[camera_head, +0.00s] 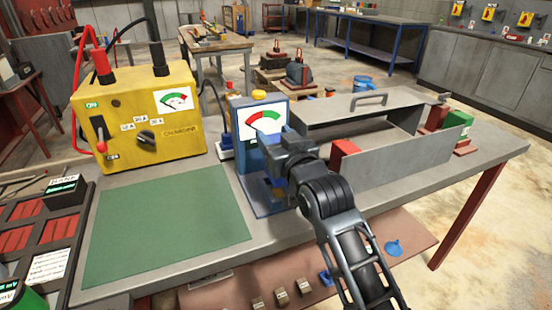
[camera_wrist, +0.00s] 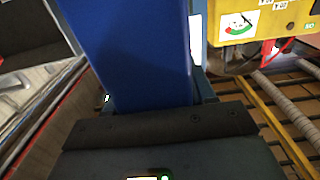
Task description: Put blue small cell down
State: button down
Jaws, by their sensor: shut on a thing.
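The blue small cell (camera_wrist: 125,50) fills the upper middle of the wrist view, close to the camera, with the dark jaws of my gripper below it. My gripper (camera_head: 278,172) is shut on it. In the head view it is in front of the blue tester (camera_head: 262,122), which has a dial and a yellow knob. My wrist and fingers hide most of the cell there, and I cannot tell whether it touches the tester's base.
A yellow charger (camera_head: 185,140) stands left of the tester. A green mat (camera_head: 165,225) lies bare on the grey bench (camera_head: 275,235). Right of my gripper is a metal tray (camera_head: 400,160) with a red block (camera_head: 344,150) by it. A battery rack (camera_head: 45,225) is at far left.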

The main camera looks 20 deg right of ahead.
jog(key=shift+f, duration=2.25)
jog(key=shift+f, duration=0.2)
jog(key=shift+c, duration=1.9)
grip_release()
jog(key=shift+f, duration=0.15)
jog(key=s+b, duration=0.1)
jog(key=s, duration=0.7)
jog(key=shift+a, duration=0.25)
